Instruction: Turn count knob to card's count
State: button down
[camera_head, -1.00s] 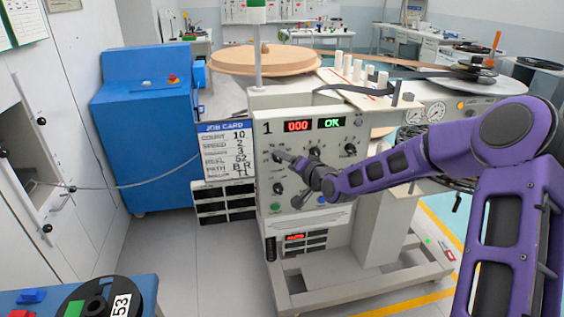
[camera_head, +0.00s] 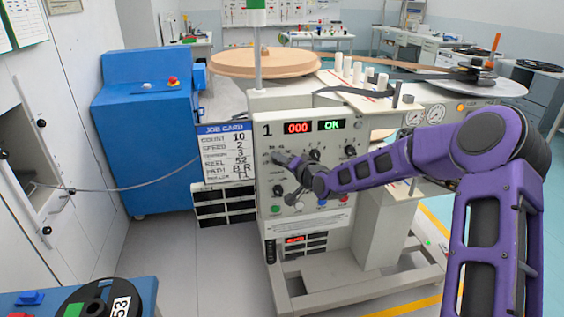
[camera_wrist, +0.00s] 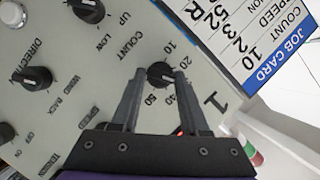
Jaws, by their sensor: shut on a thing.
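The count knob (camera_wrist: 160,75) is black and round, on the pale panel of station 1, with a printed scale running from 10 to 50 around it. My gripper (camera_wrist: 160,78) is shut on it, one finger on each side. I cannot tell exactly where its pointer stands. In the head view my gripper (camera_head: 279,157) reaches the panel's upper left and hides the knob. The job card (camera_head: 225,150), left of the panel, reads count 10. It also shows in the wrist view (camera_wrist: 245,35), upside down.
The panel (camera_head: 330,205) carries other black knobs nearby, such as the direction knob (camera_wrist: 33,78) and one at low/up (camera_wrist: 88,10). Its displays (camera_head: 298,127) read 000 and OK. A blue cabinet (camera_head: 150,130) stands to the left.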

jog(key=shift+a+n+b, duration=0.1)
jog(key=shift+n+b, duration=0.2)
jog(key=shift+s+a+r+n+t+h+p, duration=0.1)
jog(key=shift+a+n+t+h+p, duration=0.15)
jog(key=shift+n+h, duration=1.4)
jog(key=shift+s+a+f+n+t+h+p, duration=0.15)
jog(key=shift+n+t+h, duration=0.2)
jog(key=shift+n+h, duration=1.25)
jog(key=shift+w+a+r+n+t+h+p, duration=0.2)
jog(key=shift+n+h, duration=0.45)
jog(key=shift+n, duration=1.9)
jog(key=shift+s, duration=0.15)
jog(key=shift+c, duration=2.2)
grip_release()
